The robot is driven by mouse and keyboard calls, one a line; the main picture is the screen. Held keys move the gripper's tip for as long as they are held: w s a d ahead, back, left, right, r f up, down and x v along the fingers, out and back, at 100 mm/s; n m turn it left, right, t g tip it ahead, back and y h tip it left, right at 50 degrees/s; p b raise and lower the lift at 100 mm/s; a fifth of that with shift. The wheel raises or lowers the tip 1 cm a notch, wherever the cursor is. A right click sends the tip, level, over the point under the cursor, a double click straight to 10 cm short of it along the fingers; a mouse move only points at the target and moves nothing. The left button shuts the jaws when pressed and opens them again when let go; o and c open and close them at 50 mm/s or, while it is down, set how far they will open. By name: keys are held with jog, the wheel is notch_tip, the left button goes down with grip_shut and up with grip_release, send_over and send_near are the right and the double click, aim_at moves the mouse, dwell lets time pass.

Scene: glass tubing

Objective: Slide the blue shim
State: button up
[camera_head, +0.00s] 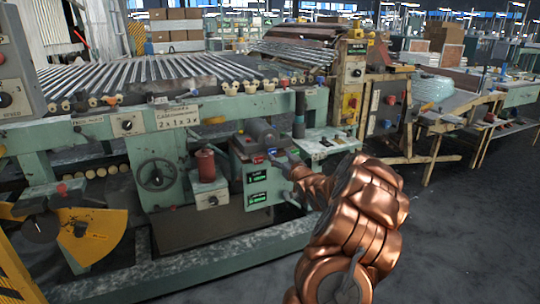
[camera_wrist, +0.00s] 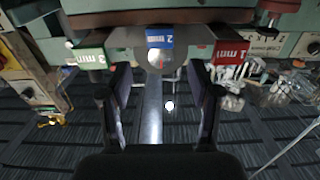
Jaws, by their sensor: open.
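The blue shim (camera_wrist: 160,36), lettered "2 mm", shows upside down at the top middle of the wrist view. A small blue patch (camera_head: 271,152) in the head view seems to be the same shim. The green shim (camera_wrist: 90,57), "3 mm", is to its left and the red shim (camera_wrist: 230,51), "1 mm", to its right. A rounded metal piece (camera_wrist: 160,60) sits just below the blue shim. My gripper (camera_wrist: 164,80) is open, with nothing between its fingers. The blue shim appears beyond the fingertips, apart from them. In the head view my gripper (camera_head: 283,160) is at the machine's front.
The green machine (camera_head: 85,132) carries rows of glass tubes on top. A handwheel (camera_head: 157,175), a red cylinder (camera_head: 206,166) and green displays (camera_head: 257,187) are left of my gripper. Dark floor (camera_head: 450,240) is clear at the right.

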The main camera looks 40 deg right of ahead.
aim_at(273, 149)
jog(key=shift+b+x, duration=0.45)
jog(key=shift+x, duration=3.45)
grip_shut()
